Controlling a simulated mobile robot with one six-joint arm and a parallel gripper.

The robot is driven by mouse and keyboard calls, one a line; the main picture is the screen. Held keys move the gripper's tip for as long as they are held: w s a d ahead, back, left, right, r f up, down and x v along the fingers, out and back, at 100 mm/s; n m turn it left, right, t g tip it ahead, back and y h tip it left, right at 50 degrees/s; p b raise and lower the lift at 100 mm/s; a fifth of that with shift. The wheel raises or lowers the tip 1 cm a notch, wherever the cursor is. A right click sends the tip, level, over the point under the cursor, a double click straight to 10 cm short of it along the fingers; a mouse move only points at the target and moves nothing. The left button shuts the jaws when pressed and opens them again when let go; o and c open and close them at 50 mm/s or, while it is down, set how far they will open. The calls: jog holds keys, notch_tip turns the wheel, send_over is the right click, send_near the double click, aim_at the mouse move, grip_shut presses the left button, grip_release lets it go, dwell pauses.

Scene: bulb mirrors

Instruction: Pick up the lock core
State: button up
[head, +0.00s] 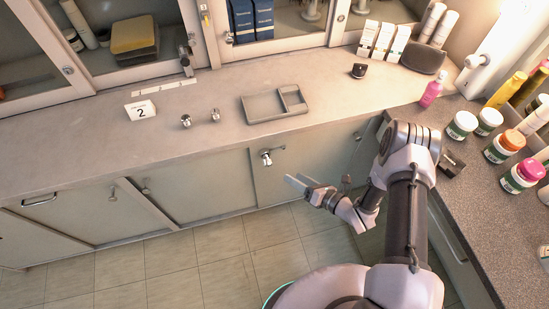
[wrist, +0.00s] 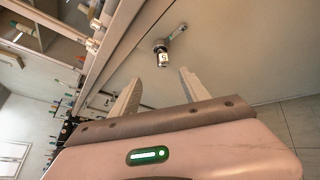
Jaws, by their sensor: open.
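A shiny silver lock core (head: 266,158) sticks out of the front of a pale green cabinet door below the counter. In the wrist view the lock core (wrist: 162,57) shows a square end face, with a small metal lever or key beside it. My gripper (head: 297,181) is to the right of it and a little lower in the head view. In the wrist view my gripper (wrist: 160,77) is open and empty, its two pale fingers pointing toward the lock core, which lies beyond the fingertips. Two similar small metal pieces (head: 186,121) (head: 215,115) stand on the counter.
A grey divided tray (head: 264,108) and a white card marked 2 (head: 140,110) are on the counter (head: 70,150). Bottles and jars (head: 462,125) crowd the right-hand counter near my arm. Tiled floor (head: 190,265) is clear in front of the cabinets.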

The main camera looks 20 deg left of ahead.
aim_at(271, 164)
jog(key=b+x, duration=0.1)
jog(key=x, duration=0.3)
jog(key=b+x, duration=0.2)
jog(key=x, duration=0.3)
jog(key=f+b+x, duration=0.1)
jog(key=x, duration=0.3)
jog(key=shift+w+a+f+b, duration=0.1)
jog(key=shift+w+a+b, duration=0.05)
jog(key=shift+b, duration=0.15)
jog(key=shift+a, duration=0.1)
grip_shut()
